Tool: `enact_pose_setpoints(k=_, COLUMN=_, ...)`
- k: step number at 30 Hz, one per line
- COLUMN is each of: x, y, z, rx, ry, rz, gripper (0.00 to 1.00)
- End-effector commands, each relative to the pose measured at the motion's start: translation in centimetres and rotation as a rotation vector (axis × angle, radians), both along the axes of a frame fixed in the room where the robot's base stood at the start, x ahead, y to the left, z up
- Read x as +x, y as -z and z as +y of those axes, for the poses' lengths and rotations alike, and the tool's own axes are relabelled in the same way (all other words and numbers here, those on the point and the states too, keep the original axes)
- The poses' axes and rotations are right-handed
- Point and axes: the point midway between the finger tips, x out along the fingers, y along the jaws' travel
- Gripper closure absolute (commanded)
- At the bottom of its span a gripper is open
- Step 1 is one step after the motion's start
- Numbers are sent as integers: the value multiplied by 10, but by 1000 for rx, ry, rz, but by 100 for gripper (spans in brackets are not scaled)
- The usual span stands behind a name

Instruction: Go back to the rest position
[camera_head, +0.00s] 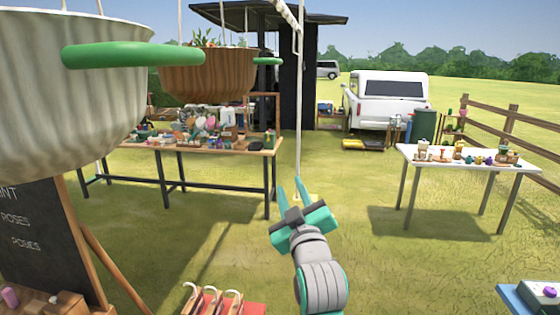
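My gripper (291,193) is in the lower middle of the head view, at the end of my grey and teal arm. Its two teal fingers point up and away and stand apart with a gap between them. Nothing shows between the fingers. The gripper is in free air over the grass, apart from the tables and baskets.
A white hanging basket (70,90) with a green handle fills the upper left, a brown one (207,75) behind it. A chalkboard (38,235) stands below. A laden wooden table (225,151) is behind left, a white table (410,157) at right. Grass between is clear.

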Motion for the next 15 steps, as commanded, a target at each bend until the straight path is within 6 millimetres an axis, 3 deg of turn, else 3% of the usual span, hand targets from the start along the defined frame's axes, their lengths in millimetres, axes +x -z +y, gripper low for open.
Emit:
enact_pose_setpoints(k=1, x=-1, y=21, z=0, rx=23, ry=1, rz=14, gripper=71)
enact_pose_setpoints(k=15, x=-34, y=166, z=6, rx=210, ry=24, rz=89, gripper=71)
